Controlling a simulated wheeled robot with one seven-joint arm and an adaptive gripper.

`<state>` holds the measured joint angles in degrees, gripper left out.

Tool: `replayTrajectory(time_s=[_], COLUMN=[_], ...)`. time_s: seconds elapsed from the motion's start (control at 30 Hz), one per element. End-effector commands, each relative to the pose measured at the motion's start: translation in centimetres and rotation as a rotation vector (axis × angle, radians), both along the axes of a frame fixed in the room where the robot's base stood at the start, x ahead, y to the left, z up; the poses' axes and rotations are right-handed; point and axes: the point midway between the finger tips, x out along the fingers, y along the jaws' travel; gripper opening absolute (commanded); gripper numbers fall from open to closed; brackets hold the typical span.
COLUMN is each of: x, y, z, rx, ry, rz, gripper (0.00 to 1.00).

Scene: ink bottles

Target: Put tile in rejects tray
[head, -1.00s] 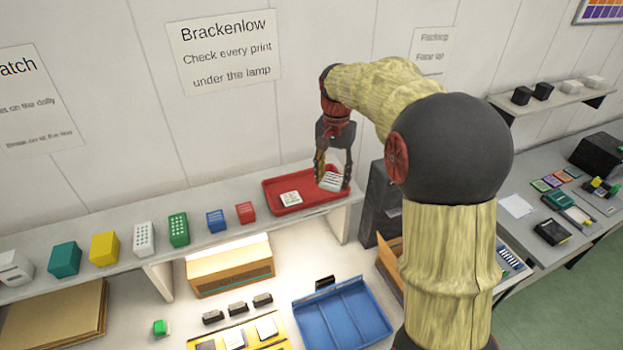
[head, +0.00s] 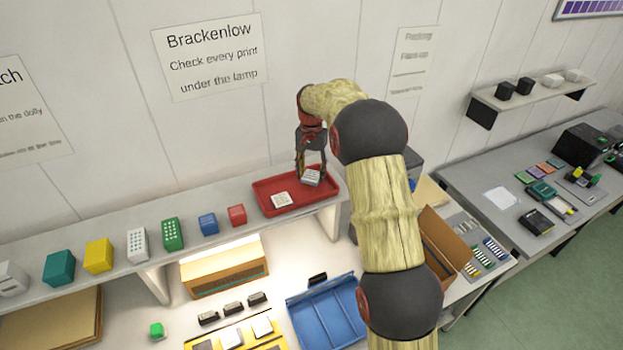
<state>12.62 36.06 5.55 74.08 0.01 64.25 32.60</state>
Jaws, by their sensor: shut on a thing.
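The rejects tray looks to be the red tray (head: 268,187) on the raised shelf; no label on it is readable. A pale tile (head: 282,200) lies flat in its left half. My gripper (head: 311,172) points down over the tray's right half, shut on a second pale tile (head: 311,178). That tile is tilted between the fingertips. It is low, over or in the tray; I cannot tell whether it touches the tray floor.
Red (head: 236,215) and blue (head: 208,224) boxes stand on the shelf left of the tray. A blue divided tray (head: 328,312) and a yellow holder with pale tiles (head: 205,338) are on the bench below. An open cardboard box (head: 450,238) stands at right.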

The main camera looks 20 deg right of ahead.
Motion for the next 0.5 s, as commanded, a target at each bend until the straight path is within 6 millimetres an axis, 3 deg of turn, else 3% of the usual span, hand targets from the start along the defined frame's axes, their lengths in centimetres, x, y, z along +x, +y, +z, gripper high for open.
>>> replayTrajectory(time_s=[0.2,0.5], x=[0.1,0.1], y=[0.0,0.0], z=[-2.7,-3.3], rx=[0.0,0.001], ry=[0.003,0.001], rz=[0.0,0.0], gripper=[0.17,0.17])
